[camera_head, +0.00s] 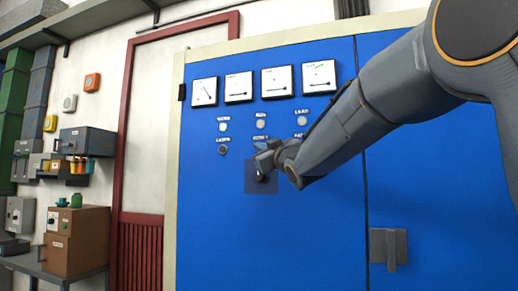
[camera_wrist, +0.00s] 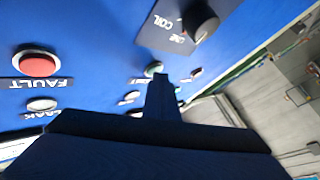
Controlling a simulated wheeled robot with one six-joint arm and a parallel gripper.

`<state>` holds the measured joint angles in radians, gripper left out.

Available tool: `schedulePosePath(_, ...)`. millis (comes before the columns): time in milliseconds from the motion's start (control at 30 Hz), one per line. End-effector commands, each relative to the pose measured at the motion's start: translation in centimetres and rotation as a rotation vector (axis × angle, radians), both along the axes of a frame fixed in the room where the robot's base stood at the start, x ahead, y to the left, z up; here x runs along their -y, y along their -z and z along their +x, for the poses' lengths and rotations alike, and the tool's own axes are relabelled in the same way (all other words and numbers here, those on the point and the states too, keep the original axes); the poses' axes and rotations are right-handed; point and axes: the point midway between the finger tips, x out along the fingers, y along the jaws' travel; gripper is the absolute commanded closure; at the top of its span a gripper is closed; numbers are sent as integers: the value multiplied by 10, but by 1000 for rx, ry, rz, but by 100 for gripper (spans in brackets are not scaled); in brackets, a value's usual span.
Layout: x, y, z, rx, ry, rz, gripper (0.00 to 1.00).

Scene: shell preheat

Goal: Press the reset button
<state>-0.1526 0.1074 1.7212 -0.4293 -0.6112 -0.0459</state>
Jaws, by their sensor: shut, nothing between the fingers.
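My gripper (camera_head: 264,160) is shut and empty in front of the blue cabinet, among its lower controls, in the head view. In the wrist view its narrow fingertips (camera_wrist: 161,78) lie just below a green button (camera_wrist: 153,68) and partly overlap it. This may be the reset button, but its label cannot be read, and I cannot tell whether the fingertips touch it. A red button (camera_wrist: 37,62) labelled FAULT is to the left in the wrist view. A dark knob (camera_wrist: 200,22) on a plate marked COIL is above.
The blue cabinet (camera_head: 310,225) carries several dial meters (camera_head: 239,87) above rows of lamps (camera_head: 223,127). A grey handle (camera_head: 388,246) sticks out at lower right. Shelves and boxes (camera_head: 76,240) stand at left, beside a red-framed door (camera_head: 143,150).

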Motion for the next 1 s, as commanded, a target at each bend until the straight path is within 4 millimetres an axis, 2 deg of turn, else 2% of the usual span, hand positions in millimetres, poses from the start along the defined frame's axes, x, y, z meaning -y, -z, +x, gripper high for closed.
schedulePosePath(500,-6,2,-15,-2,-1,0,100)
schedulePosePath(833,-6,1,-16,-1,-1,0,100)
schedulePosePath(1000,-10,1,-27,3,0,1,100)
